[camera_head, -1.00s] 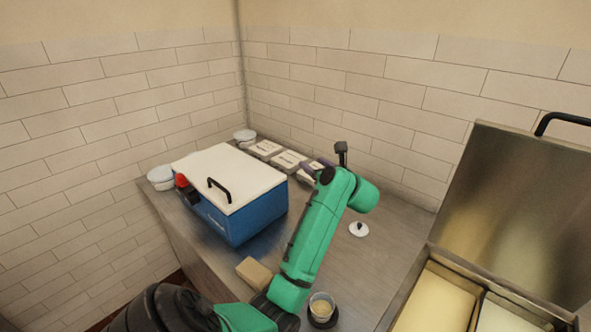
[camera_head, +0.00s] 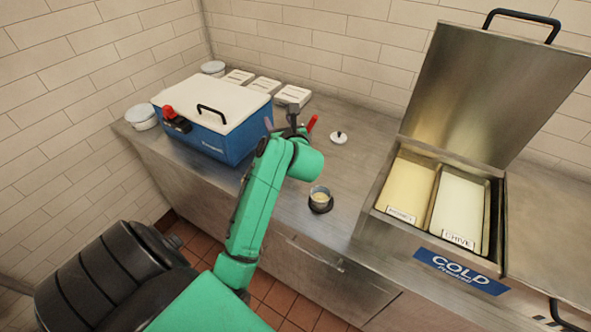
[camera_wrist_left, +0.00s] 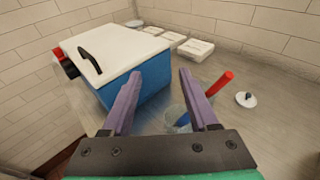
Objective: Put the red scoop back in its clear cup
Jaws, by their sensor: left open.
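The red scoop's handle (camera_head: 312,122) shows just beyond my left gripper (camera_head: 288,126) in the head view. In the left wrist view the red handle (camera_wrist_left: 219,83) slants up to the right, behind the right finger. A clear cup (camera_wrist_left: 173,114) with a blue part in it shows between the fingers, partly hidden by the right one. I cannot tell whether the scoop stands in the cup or behind it. My left gripper (camera_wrist_left: 160,75) has its purple fingers apart, with nothing held between them. My right gripper is not in view.
A blue cooler (camera_head: 232,142) with a white lid stands left of the gripper. A small dark-based cup (camera_head: 320,200) and a white lid (camera_head: 338,138) are on the counter. White boxes (camera_head: 264,85) line the wall. An open steel cold bin (camera_head: 374,213) stands right.

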